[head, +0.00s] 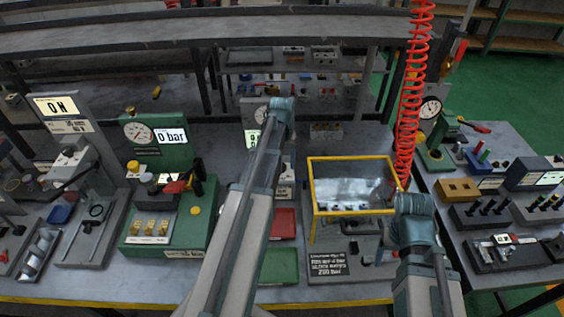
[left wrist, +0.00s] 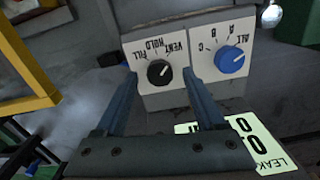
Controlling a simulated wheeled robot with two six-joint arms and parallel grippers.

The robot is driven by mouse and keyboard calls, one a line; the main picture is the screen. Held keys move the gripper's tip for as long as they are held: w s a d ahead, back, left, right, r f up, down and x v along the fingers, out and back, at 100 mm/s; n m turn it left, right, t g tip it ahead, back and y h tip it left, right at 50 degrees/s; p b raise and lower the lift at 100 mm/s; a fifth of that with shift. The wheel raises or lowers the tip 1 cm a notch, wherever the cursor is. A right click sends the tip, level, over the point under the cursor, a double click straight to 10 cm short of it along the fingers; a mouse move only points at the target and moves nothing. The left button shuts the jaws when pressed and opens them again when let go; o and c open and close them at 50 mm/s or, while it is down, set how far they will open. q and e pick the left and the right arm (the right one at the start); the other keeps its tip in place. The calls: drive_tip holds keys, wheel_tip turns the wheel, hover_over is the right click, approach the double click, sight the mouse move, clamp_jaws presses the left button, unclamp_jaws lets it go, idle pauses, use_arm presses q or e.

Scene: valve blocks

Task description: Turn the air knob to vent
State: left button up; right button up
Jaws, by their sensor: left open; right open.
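The black knob (left wrist: 159,72) sits on a white panel marked FILL, HOLD and VENT, shown upside down in the left wrist view. A pale mark shows on the knob; I cannot tell firmly which word it points to. My left gripper (left wrist: 159,80) is open, its fingers on either side of the black knob. Contact cannot be told. In the head view my left arm hides most of this station, and its fingers do not show. My right gripper (head: 414,210) is at the yellow-framed box, its fingers mostly hidden by its wrist.
A blue knob (left wrist: 232,58) marked ALL, A, B, C sits right beside the black one. A lit LEAK display (left wrist: 236,143) is close by. The yellow-framed clear box (head: 352,188) stands between my arms. A red coiled hose (head: 413,90) hangs near my right arm.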

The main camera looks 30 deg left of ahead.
use_arm(q)
wheel_tip(320, 180, up, 14)
drive_tip(key=p, duration=1.3)
drive_tip(key=shift+f, duration=0.2)
use_arm(e)
wheel_tip(320, 180, up, 14)
drive_tip(key=shift+f, duration=0.25)
use_arm(q)
drive_tip(key=shift+s+f, duration=0.1)
use_arm(e)
drive_tip(key=shift+f, duration=0.1)
